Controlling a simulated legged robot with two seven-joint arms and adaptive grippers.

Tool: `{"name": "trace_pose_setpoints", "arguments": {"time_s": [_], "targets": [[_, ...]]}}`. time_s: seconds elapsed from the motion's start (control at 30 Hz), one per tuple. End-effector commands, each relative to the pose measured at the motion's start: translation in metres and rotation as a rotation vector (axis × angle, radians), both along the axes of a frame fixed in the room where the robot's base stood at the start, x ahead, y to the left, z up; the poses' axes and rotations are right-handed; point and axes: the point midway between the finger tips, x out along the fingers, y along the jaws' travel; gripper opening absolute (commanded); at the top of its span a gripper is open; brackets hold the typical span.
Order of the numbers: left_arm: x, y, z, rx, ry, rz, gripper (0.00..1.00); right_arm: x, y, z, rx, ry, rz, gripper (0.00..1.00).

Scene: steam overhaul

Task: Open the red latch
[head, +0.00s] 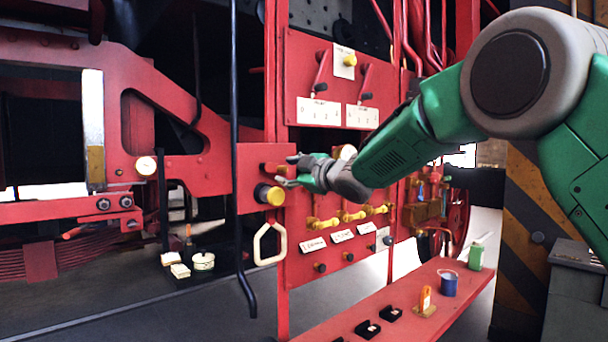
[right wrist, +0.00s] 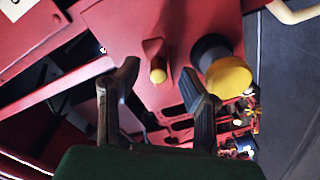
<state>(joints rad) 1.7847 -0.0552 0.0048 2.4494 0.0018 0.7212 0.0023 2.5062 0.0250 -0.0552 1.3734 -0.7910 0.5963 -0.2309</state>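The red latch (head: 272,167) is a small red lever on the red panel at the middle of the head view, just above a black knob with a yellow cap (head: 271,195). In the right wrist view the latch (right wrist: 155,56) is a short red bar with a yellow end, lying ahead of the gap between my fingers. My right gripper (head: 287,171) comes in from the right with its fingers apart. It is close to the latch, and I see no clear contact. The yellow-capped knob (right wrist: 227,76) is just right of the fingers there. My left gripper is not in view.
A cream loop handle (head: 270,244) hangs below the knob. A dark vertical rail (head: 234,110) runs left of the latch. Yellow valve handles (head: 352,216) line the panel to the right. A red bench (head: 385,318) with small items stands below.

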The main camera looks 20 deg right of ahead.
Motion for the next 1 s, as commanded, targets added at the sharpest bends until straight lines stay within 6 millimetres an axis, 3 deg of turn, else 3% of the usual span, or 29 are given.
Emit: {"name": "trace_pose_setpoints", "arguments": {"time_s": [0.3, 0.5, 1.0], "targets": [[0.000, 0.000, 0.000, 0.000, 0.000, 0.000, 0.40, -0.060, -0.020, 0.001, 0.000, -0.001, 0.000, 0.36], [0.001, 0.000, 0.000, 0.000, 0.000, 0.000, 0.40, -0.086, -0.029, 0.000, -0.001, -0.001, 0.001, 0.36], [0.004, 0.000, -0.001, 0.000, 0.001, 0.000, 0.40, -0.094, -0.032, 0.000, -0.001, -0.001, 0.002, 0.36]]}}
